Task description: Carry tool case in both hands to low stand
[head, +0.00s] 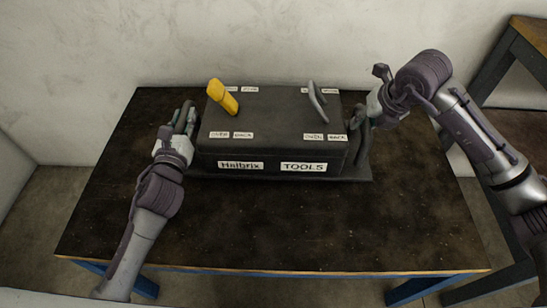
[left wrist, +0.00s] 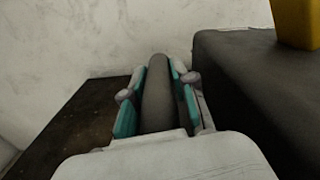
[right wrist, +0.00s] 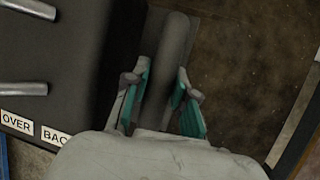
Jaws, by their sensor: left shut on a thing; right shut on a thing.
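The tool case (head: 270,145) is a dark box with labels reading "Halbrix" and "TOOLS" on its front. It sits on a dark table with a blue frame (head: 140,220). My left gripper (head: 183,120) is shut on the case's left handle, a dark bar (left wrist: 157,95) between its teal pads in the left wrist view. My right gripper (head: 362,115) is shut on the right handle, a dark bar (right wrist: 172,75) in the right wrist view. A yellow item (head: 223,97) and a grey metal handle-like piece (head: 317,97) stand on the lid.
A pale wall (head: 270,35) stands close behind the table. Another wooden-topped table with dark legs (head: 530,40) is at the right edge. The table top in front of the case is bare.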

